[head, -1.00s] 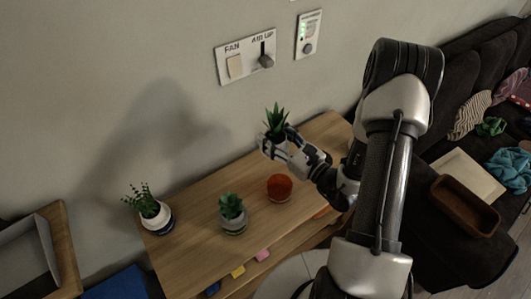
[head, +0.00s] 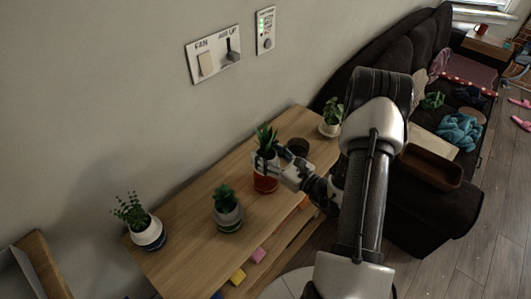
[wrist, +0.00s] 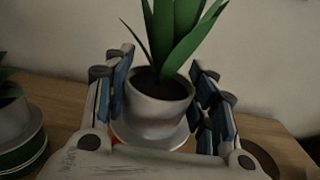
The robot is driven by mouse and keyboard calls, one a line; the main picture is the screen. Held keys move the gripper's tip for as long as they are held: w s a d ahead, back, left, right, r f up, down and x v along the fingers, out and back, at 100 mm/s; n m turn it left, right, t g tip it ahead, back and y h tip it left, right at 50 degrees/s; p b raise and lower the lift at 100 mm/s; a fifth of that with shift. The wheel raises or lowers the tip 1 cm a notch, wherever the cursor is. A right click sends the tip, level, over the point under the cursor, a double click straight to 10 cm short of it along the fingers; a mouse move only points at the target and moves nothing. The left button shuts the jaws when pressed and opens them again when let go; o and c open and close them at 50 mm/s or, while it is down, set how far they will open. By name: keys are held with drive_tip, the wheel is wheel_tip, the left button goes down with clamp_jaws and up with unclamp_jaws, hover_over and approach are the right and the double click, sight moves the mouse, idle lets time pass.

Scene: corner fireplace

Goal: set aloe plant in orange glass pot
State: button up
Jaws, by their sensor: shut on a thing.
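The aloe plant (head: 266,137) stands upright in a small white pot, and it also shows in the wrist view (wrist: 172,40). My gripper (head: 267,160) is shut on that white pot (wrist: 158,108), one set of blue-padded fingers on each side. The orange glass pot (head: 265,183) stands on the wooden shelf top directly below the white pot. A pale round rim (wrist: 150,138) shows under the white pot in the wrist view, with a little orange at its left. I cannot tell how deep the white pot sits in the orange one.
A succulent in a grey pot (head: 228,216) stands close to the left on the wooden shelf (head: 185,215). A leafy plant in a white pot (head: 148,232) is at the far left end. A dark empty pot (head: 298,147) and another potted plant (head: 331,125) stand to the right.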

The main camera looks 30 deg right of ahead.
drive_tip(key=shift+f+b, duration=1.5)
drive_tip(key=shift+f, duration=0.65)
drive_tip(key=shift+f+b, duration=0.5)
drive_tip(key=shift+f, duration=0.1)
drive_tip(key=o, duration=0.9)
drive_tip(key=v, duration=1.2)
drive_tip(key=shift+r, duration=0.1)
